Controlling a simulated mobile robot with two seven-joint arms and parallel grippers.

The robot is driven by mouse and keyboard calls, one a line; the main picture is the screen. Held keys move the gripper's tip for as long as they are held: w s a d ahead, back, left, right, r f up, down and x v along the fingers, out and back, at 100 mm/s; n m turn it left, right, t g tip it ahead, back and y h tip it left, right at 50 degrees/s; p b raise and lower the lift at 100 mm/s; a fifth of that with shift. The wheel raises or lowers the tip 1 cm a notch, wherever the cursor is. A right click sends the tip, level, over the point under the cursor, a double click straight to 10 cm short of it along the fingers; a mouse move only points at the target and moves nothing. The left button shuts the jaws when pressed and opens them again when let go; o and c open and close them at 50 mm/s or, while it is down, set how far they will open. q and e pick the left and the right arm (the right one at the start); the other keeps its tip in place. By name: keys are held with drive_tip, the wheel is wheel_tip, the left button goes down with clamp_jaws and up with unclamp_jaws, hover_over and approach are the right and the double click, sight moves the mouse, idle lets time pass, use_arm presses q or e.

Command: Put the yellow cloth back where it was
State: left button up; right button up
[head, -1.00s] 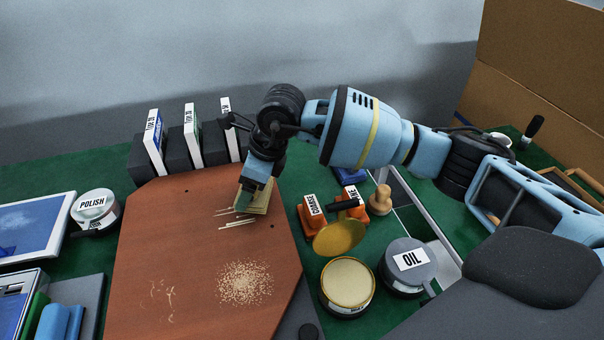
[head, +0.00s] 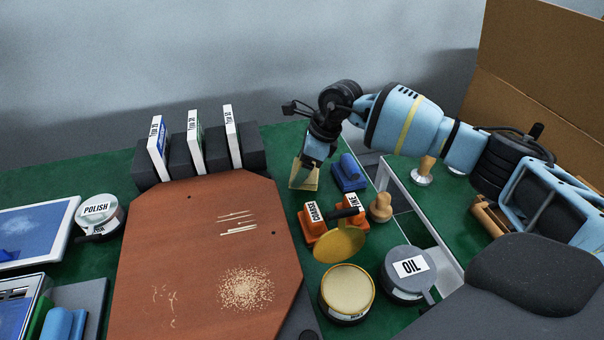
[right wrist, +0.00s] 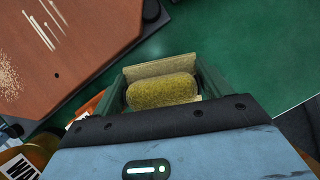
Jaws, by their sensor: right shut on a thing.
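The yellow cloth (right wrist: 162,90) is a folded, rolled piece held between the fingers of my right gripper (right wrist: 163,95), as the right wrist view shows. In the head view the right gripper (head: 307,172) is beyond the orange blocks and left of a blue block, over green table. The cloth (head: 304,176) shows below the fingers as a pale yellow flap. I cannot tell whether it touches the table. My left gripper is not in view.
Upright labelled cards (head: 194,140) stand behind the board.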

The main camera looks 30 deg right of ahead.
drive_tip(key=shift+f, duration=1.65)
drive_tip(key=shift+f, duration=0.1)
drive_tip(key=o, duration=0.9)
drive_tip(key=v, duration=1.2)
drive_tip(key=shift+s, duration=0.1)
